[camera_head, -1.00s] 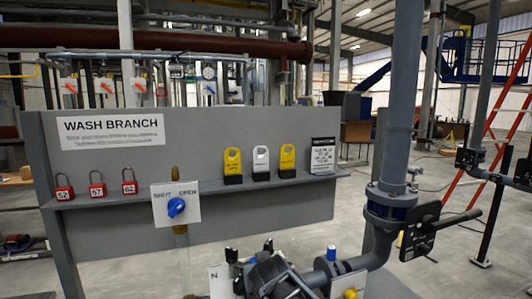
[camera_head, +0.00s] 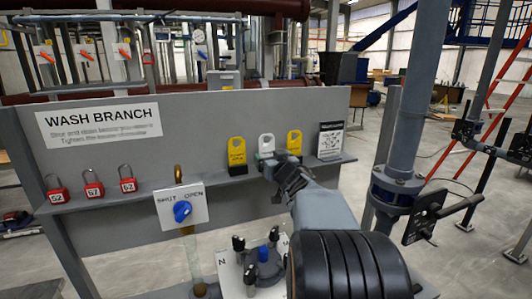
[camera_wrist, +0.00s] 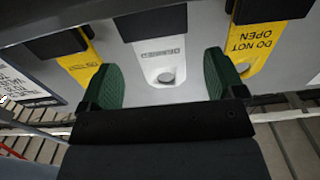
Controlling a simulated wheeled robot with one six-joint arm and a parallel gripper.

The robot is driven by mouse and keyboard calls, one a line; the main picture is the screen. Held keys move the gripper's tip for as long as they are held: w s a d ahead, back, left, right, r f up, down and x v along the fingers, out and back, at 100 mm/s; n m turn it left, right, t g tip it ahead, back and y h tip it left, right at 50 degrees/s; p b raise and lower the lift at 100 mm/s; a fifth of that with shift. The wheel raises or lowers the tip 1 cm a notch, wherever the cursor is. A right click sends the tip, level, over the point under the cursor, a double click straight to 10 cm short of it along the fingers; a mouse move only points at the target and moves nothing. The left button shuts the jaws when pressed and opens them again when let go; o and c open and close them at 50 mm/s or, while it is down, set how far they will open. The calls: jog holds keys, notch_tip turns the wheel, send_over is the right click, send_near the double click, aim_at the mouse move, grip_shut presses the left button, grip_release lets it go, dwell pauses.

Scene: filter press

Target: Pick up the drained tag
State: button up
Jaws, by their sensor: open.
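A white tag (camera_head: 266,143) stands on the grey shelf between two yellow tags; its small print is too blurred to read for certain. My gripper (camera_head: 283,166) is raised just in front of it and hides its lower part. In the wrist view the white tag (camera_wrist: 160,52) lies between the green-padded fingers of my open gripper (camera_wrist: 162,80), with a gap on each side. The wrist view appears upside down, and the tag's round hole shows toward the gripper body.
A yellow tag (camera_head: 237,150) stands to the left and reads DO NOT OPEN in the wrist view (camera_wrist: 250,42). Another yellow tag (camera_head: 294,140) is close on the right. Beyond are a printed card (camera_head: 330,139), red padlocks (camera_head: 93,185) and a blue SHUT/OPEN knob (camera_head: 182,211).

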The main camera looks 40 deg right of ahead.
aim_at(267, 153)
jog(key=shift+p+x, duration=1.1)
jog(key=shift+x, duration=2.1)
jog(key=c, duration=1)
